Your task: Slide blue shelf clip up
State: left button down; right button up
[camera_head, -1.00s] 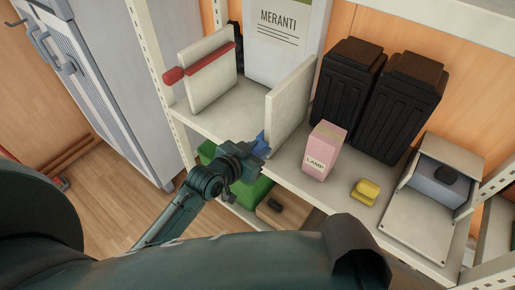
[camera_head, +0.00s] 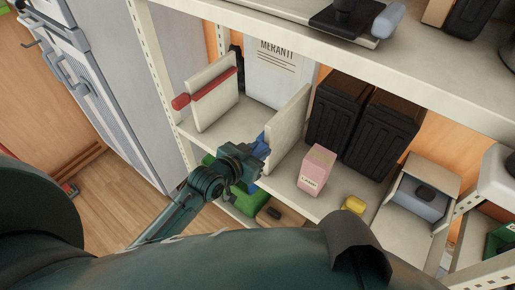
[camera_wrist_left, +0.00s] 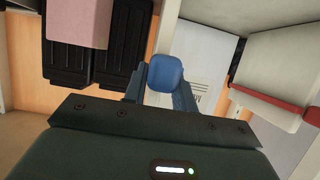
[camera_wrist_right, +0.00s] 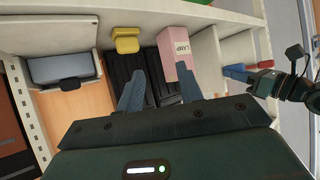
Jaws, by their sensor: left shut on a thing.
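The blue shelf clip (camera_wrist_left: 165,73) is between the fingers of my left gripper (camera_wrist_left: 160,95) in the left wrist view. In the head view, the left gripper (camera_head: 256,160) is at the front edge of a white upright divider (camera_head: 287,131), shut on the clip, which is mostly hidden there. The clip also shows in the right wrist view (camera_wrist_right: 234,72), beside the left gripper. My right gripper (camera_wrist_right: 158,92) is open and empty in the right wrist view, facing the shelf. It is not clearly seen in the head view.
A second divider with a red clip (camera_head: 215,90) stands left. A pink lamp box (camera_head: 315,170), a yellow clip-like object (camera_head: 353,205) and two black bins (camera_head: 378,133) stand right of the blue clip. An upper shelf (camera_head: 300,44) runs above. A green container (camera_head: 250,208) is below.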

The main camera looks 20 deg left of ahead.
pick_arm(q)
jog(key=shift+w+r+p, duration=0.15)
jog(key=shift+r+p, duration=0.55)
jog(key=shift+r, duration=0.65)
jog(key=c, duration=1.5)
grip_release()
jog(key=shift+r, duration=0.1)
jog(key=o, duration=0.4)
jog(key=v, duration=1.3)
jog(key=shift+s, duration=0.25)
jog(key=s+d+f, duration=0.1)
jog(key=s+f, duration=0.1)
jog(key=f, duration=0.2)
jog(key=s+d+f+g+y, duration=0.1)
jog(key=s+f, duration=0.1)
jog(key=f, duration=0.1)
jog(key=s+d+f+n+g, duration=0.1)
jog(key=s+f, duration=0.2)
jog(key=f, duration=0.1)
jog(key=shift+d+f, duration=0.35)
